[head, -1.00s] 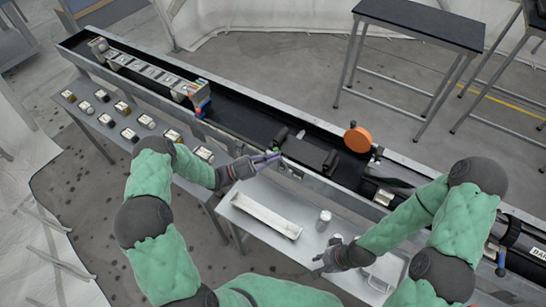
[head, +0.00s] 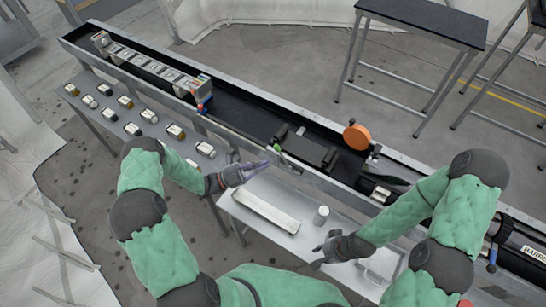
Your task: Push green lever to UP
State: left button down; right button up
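A small green lever (head: 277,148) shows at the near wall of the long black-floored trough, left of the dark block. It is too small to tell its exact angle. My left gripper (head: 262,166) is just below and left of the lever, with its purple fingertips pointing towards the trough wall. It looks apart from the lever and holds nothing that I can see; its finger gap is unclear. My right gripper (head: 316,257) is open and empty over the near side of the small table, well away from the lever.
The trough (head: 240,121) crosses the view, with an orange disc (head: 357,137) to the right. Several small containers stand on the shelf (head: 105,129) at left.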

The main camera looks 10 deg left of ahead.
pick_arm(q)
jog(key=shift+f+v, duration=0.25)
jog(key=shift+v, duration=1.8)
pick_arm(e)
jog(key=shift+f, duration=0.15)
pick_arm(q)
jog(key=shift+s+d, duration=0.1)
jog(key=shift+d, duration=0.1)
